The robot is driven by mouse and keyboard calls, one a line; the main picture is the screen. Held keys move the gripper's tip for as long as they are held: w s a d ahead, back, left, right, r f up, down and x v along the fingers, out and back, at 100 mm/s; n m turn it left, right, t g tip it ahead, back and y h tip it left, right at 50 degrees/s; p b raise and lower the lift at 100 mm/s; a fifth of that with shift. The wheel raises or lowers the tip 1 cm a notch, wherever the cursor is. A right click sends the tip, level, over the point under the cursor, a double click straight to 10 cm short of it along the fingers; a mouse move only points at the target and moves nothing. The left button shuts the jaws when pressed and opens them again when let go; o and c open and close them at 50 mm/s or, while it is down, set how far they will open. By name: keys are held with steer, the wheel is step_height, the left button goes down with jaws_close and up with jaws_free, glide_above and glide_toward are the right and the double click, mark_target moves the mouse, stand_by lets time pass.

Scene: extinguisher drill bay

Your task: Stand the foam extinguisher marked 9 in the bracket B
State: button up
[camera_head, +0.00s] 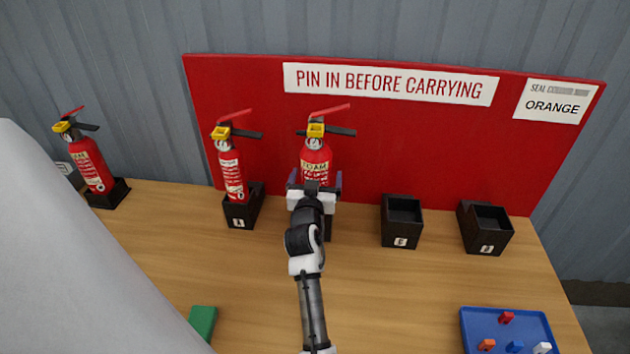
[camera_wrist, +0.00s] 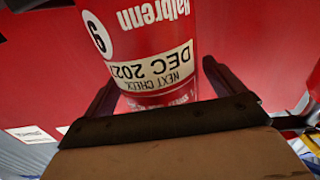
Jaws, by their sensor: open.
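A red extinguisher with FOAM on its label (camera_head: 316,157) stands upright in a black bracket mostly hidden behind my arm. My gripper (camera_head: 314,183) is open, with its fingers to either side of the extinguisher's body. Two empty black brackets stand to the right: one (camera_head: 402,236) whose letter is hard to read, and the rightmost (camera_head: 487,242), whose small letter looks like B.
Another extinguisher (camera_head: 231,168) stands in a bracket to the left, and one more (camera_head: 90,163) at far left. A red board (camera_head: 420,140) rises behind. A blue tray (camera_head: 508,330) with small coloured pieces and a green block (camera_head: 202,321) lie at the front.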

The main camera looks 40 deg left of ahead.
steer(key=b+v, duration=0.3)
steer(key=v, duration=0.9)
steer(key=shift+b, duration=0.3)
steer(key=shift+s+r, duration=0.1)
